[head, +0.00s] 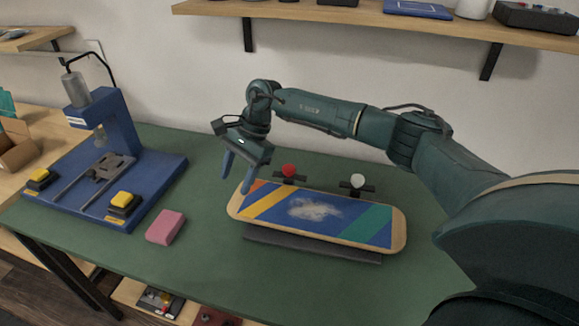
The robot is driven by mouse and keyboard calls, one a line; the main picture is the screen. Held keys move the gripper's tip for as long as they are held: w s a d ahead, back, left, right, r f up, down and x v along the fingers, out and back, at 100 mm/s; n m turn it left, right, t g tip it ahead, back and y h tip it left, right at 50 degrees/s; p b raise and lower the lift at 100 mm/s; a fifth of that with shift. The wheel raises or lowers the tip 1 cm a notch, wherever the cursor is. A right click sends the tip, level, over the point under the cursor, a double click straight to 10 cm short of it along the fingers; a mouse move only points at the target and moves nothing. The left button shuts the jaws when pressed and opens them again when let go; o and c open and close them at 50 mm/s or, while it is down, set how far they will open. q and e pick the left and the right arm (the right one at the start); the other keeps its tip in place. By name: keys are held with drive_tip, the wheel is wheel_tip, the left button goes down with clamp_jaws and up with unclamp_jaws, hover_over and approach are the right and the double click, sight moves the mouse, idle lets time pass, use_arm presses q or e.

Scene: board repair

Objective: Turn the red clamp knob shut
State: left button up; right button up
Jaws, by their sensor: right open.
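The red clamp knob (289,170) stands on a dark clamp at the back edge of the skateboard deck (270,204), left of its middle. My right gripper (236,184) is open and empty, pointing down over the left end of the deck. It is to the left of the red knob and apart from it. A white knob (358,181) on a second dark clamp is farther right along the same edge. The deck lies on a dark holder (310,246) and has coloured stripes and a pale scuffed patch. My left gripper is not in view.
A blue press (130,150) with yellow buttons stands at the left of the green table (200,270). A pink block (165,227) lies between the press and the deck. A wooden shelf (330,17) hangs on the wall above. The table's front left is clear.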

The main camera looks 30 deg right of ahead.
sight(289, 166)
drive_tip(key=w+d+r+n+h, duration=0.1)
drive_tip(key=d+r+h, duration=0.25)
drive_tip(key=d, duration=0.45)
drive_tip(key=w+d+r+h, duration=0.1)
drive_tip(key=d+r+h, duration=0.1)
drive_tip(key=d+r, duration=0.35)
drive_tip(key=f, duration=0.4)
drive_tip(key=d+f, duration=0.1)
drive_tip(key=f, duration=0.4)
drive_tip(key=d+f, duration=0.1)
drive_tip(key=f, duration=0.3)
drive_tip(key=shift+s+f, duration=0.1)
drive_tip(key=shift+f, duration=0.1)
drive_tip(key=shift+a, duration=0.1)
drive_tip(key=shift+c, duration=0.3)
drive_tip(key=c, duration=0.9)
